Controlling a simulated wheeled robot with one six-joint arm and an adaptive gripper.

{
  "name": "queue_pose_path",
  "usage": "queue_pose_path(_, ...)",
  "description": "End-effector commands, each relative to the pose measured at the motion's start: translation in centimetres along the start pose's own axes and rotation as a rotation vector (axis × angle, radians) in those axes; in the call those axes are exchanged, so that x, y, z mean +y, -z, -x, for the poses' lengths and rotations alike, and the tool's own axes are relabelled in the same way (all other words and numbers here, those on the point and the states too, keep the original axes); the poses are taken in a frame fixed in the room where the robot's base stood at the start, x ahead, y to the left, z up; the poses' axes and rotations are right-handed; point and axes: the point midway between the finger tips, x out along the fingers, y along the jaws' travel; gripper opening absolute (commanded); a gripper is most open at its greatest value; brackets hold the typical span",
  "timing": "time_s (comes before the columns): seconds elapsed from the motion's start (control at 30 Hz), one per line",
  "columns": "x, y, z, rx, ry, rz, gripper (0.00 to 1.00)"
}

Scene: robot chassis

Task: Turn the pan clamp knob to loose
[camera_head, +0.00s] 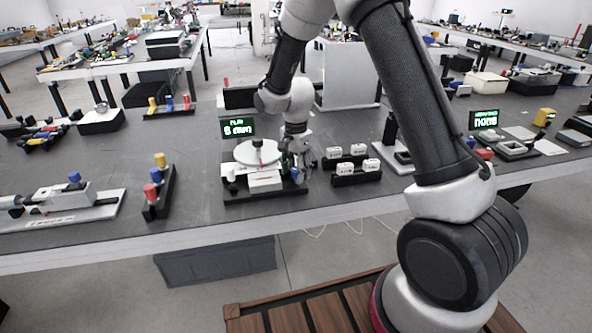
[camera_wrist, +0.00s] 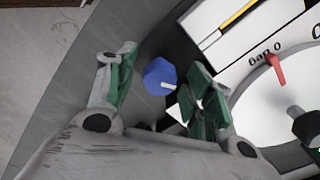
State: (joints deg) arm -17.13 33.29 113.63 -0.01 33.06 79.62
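A blue knob (camera_wrist: 158,76) with a short white pointer mark sits on the dark base beside the white dial plate (camera_wrist: 262,112) in the wrist view. The pointer is turned toward the right of that picture. My gripper (camera_wrist: 160,84) is open, with one green-padded finger on each side of the knob and small gaps visible. In the head view my gripper (camera_head: 297,168) is down at the right side of the device with the round white plate (camera_head: 257,153). The blue knob (camera_head: 294,174) is partly hidden by the fingers there. No loose or tight label on the knob is readable.
A red pointer (camera_wrist: 275,68) and a black knob (camera_wrist: 306,126) stand on the dial plate. A display (camera_head: 238,127) reading 8 mm stands behind the device. White-topped blocks (camera_head: 344,168) stand just to the right. A rack with coloured knobs (camera_head: 158,190) stands left.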

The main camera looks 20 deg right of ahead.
Motion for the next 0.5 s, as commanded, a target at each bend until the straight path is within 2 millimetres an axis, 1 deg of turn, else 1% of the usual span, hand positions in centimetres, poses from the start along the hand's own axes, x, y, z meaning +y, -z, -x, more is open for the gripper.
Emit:
queue_pose_path(0.03, 0.00, 0.00, 0.01, 0.000, 0.000, 0.000, 0.40)
queue_pose_path(0.17, 0.00, 0.00, 0.01, 0.000, 0.000, 0.000, 0.16)
queue_pose_path(0.2, 0.00, 0.00, 0.02, 0.000, 0.000, 0.000, 0.09)
queue_pose_path(0.23, 0.00, 0.00, 0.02, 0.000, 0.000, 0.000, 0.06)
queue_pose_path(0.5, -0.01, 0.00, 0.03, 0.000, 0.000, 0.020, 0.06)
